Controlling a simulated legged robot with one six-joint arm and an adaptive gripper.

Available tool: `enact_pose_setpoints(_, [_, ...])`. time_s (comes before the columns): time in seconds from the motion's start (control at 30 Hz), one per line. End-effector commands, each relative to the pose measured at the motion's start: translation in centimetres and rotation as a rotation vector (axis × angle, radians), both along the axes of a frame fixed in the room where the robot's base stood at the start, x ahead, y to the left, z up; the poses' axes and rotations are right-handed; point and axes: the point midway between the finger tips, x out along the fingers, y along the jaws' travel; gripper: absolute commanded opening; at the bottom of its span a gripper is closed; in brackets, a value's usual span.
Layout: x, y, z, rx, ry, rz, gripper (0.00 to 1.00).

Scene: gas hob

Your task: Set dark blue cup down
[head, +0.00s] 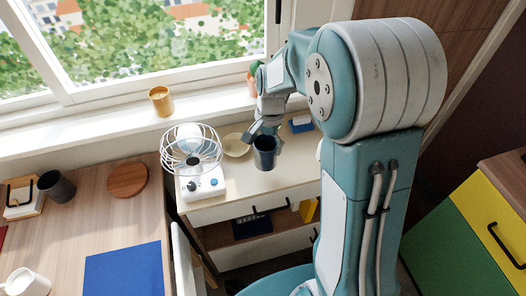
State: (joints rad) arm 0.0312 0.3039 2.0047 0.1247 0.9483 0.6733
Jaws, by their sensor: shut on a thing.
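The dark blue cup (264,153) is upright in the head view, over the front part of the cream countertop (236,188). My gripper (266,133) is shut on the cup near its rim, from above and behind. Whether the cup's base touches the countertop or hangs just above it I cannot tell. The fingertips are partly hidden by the cup.
A white desk fan (193,160) stands left of the cup, and a pale bowl (235,146) sits between them. A blue item (301,124) lies behind right. The wooden table (85,215) holds a dark mug (56,187) and a blue mat (124,271).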

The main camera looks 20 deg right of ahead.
Motion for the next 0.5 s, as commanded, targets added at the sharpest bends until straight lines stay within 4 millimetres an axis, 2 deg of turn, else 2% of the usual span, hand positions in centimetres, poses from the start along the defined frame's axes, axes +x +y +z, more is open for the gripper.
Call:
enact_pose_setpoints(0.1, [1.4,0.1,-1.7,0.000,0.001,0.000,0.32])
enact_pose_setpoints(0.2, [2.0,0.1,-2.4,0.001,-0.001,0.000,0.32])
enact_pose_setpoints(0.37, [2.7,0.1,-3.3,0.000,0.000,0.000,0.32])
enact_pose_setpoints(0.5, [2.6,0.1,-5.5,0.001,0.002,0.000,0.32])
